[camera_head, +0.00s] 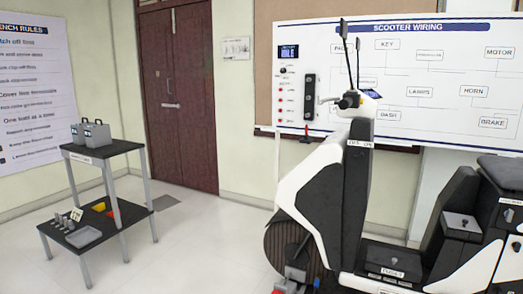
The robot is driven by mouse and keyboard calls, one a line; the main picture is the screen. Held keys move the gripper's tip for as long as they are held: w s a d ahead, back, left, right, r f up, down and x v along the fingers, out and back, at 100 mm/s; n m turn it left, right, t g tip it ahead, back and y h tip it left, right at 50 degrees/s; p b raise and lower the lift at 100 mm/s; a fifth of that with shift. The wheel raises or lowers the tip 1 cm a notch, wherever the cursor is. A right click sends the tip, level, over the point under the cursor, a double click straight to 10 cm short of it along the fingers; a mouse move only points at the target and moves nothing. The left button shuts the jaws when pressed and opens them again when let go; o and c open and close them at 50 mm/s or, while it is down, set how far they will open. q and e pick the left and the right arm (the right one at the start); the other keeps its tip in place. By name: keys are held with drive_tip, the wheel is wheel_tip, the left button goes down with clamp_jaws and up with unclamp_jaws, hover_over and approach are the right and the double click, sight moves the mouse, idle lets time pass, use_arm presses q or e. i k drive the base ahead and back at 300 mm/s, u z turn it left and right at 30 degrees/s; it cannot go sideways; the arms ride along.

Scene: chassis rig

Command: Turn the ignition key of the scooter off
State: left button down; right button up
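The scooter (357,190), black and white, stands upright on the right side of the view, its front towards the left. Its handlebar (349,101) with two mirror stalks is at the top of the column. A small white label (359,144) is on the column below the handlebar; its text is too small to read surely. I cannot make out the ignition key or its position. A small knob-like part (464,222) shows on the black box in front of the seat. Neither of my grippers is in view.
A two-level black table (108,148) stands at left, with grey battery-like boxes (91,134) on top and trays below. A wiring board (440,75) hangs behind the scooter. A red and grey device (291,280) is at its front wheel. Floor between table and scooter is clear.

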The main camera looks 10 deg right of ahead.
sight(358, 155)
drive_tip(key=u, duration=0.5)
drive_tip(key=i, duration=1.4)
drive_tip(key=z, duration=0.7)
drive_tip(key=i, duration=1.2)
drive_tip(key=z, duration=0.9)
